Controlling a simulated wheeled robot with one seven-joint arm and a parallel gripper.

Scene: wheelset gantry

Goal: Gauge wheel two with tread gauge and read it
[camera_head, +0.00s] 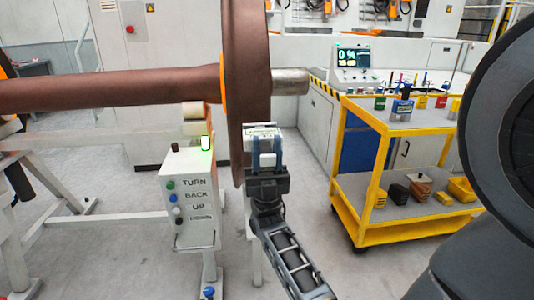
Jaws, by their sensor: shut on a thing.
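A large brown wheel (250,60) with an orange inner side hangs on a brown axle (110,92) at the upper middle. My gripper (266,172) is below the wheel's right side and shut on a small white and blue device (264,143), which looks like the tread gauge. The gauge is upright and overlaps the lower right part of the wheel in the picture. I cannot tell whether it touches the tread. No reading is legible on it. My gripper's fingers are partly hidden by the gauge and its mount.
A yellow cart (400,128) with tools and blocks stands right. A console screen (352,56) is behind. Grey floor is clear between.

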